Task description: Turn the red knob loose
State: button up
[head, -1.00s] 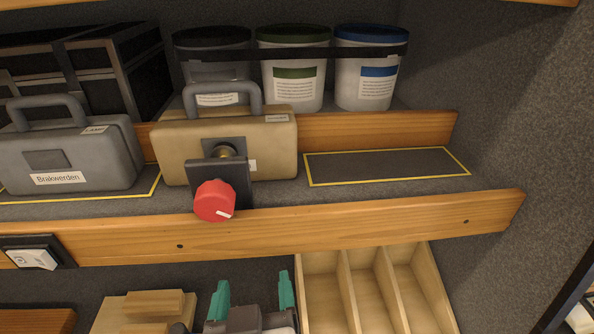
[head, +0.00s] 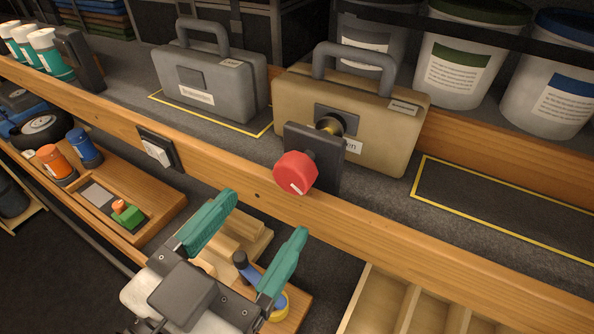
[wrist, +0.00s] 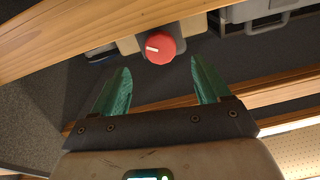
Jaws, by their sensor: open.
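The red knob (head: 296,173) sits on the front of a dark plate (head: 328,160) fixed before a tan case (head: 385,125) on the shelf. A white mark shows on the knob's face. In the wrist view the knob (wrist: 159,47) lies ahead of my fingers, a little above the gap between them. My gripper (head: 255,225) is open, with two teal fingers apart and nothing between them. It is below and in front of the knob, not touching it.
A wooden rail (head: 240,184) runs along the shelf front, below the knob. A grey case (head: 215,85) stands to the left, buckets (head: 465,50) behind to the right. Under the rail are a wooden divided tray (head: 390,300) and small wooden blocks (head: 235,235).

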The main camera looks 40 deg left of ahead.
aim_at(289, 181)
jog(key=p+x, duration=0.1)
jog(key=x, duration=0.4)
jog(key=shift+w+a+r+p, duration=0.1)
jog(key=shift+w+a+p, duration=0.05)
jog(key=shift+w+p, duration=0.25)
jog(key=shift+w+a, duration=0.2)
jog(key=shift+w, duration=0.5)
jog(key=c, duration=1)
